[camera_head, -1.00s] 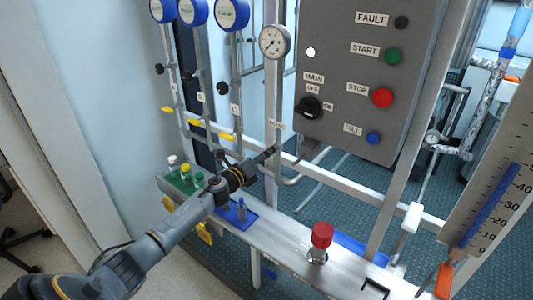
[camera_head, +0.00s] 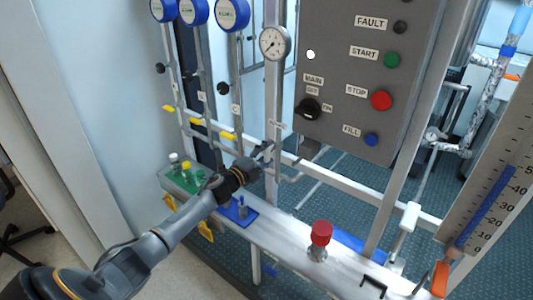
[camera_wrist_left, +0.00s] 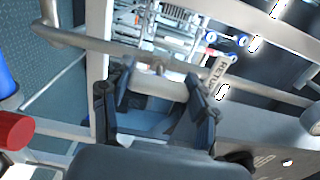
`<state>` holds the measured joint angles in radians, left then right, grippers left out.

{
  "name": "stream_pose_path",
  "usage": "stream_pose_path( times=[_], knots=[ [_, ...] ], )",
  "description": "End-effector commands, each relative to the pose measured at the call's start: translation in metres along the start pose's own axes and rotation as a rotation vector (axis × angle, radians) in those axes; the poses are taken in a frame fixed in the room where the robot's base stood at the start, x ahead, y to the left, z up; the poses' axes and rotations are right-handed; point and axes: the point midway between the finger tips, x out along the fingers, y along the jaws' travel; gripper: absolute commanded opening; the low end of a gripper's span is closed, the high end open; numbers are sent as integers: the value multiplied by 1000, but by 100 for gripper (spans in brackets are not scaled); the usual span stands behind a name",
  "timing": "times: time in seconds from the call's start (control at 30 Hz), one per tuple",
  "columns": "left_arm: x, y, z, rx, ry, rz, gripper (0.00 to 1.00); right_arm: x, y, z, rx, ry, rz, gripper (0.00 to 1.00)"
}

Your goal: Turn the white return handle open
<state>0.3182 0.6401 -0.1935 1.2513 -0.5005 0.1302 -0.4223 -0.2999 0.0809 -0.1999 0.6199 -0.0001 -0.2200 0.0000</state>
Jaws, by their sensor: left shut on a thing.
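My left gripper (camera_head: 265,151) reaches to the pipe frame below the pressure gauge, beside a small label on the upright. In the left wrist view, its two dark fingers (camera_wrist_left: 156,88) stand on either side of the pale white return handle (camera_wrist_left: 160,85), and the gripper is shut on it. The handle lies across between the fingers, just below a metal pipe. A RETURN label (camera_wrist_left: 218,72) shows to its right. In the head view the gripper hides the handle. My right gripper is in neither view.
A grey control box (camera_head: 350,90) hangs just right of the gripper. A pressure gauge (camera_head: 274,43) is above it. A metal shelf (camera_head: 285,240) below bears a red-capped fitting (camera_head: 321,234) and a green tray (camera_head: 185,180). Another white handle (camera_head: 411,216) is at right.

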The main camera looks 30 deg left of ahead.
Motion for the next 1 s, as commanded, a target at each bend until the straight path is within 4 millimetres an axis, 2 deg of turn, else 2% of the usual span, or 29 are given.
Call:
stream_pose_path(
  times=[0.57, 0.6, 0.7, 1.0],
  knots=[
    [0, 0, 1, -34, -2, 0, 28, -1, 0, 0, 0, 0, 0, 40],
    [0, 0, 1, -34, -2, 0, 66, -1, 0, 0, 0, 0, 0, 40],
    [0, 0, 1, -33, -2, 0, 83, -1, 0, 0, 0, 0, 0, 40],
    [0, 0, 0, -30, 0, 0, 83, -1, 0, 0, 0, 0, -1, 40]
  ],
)
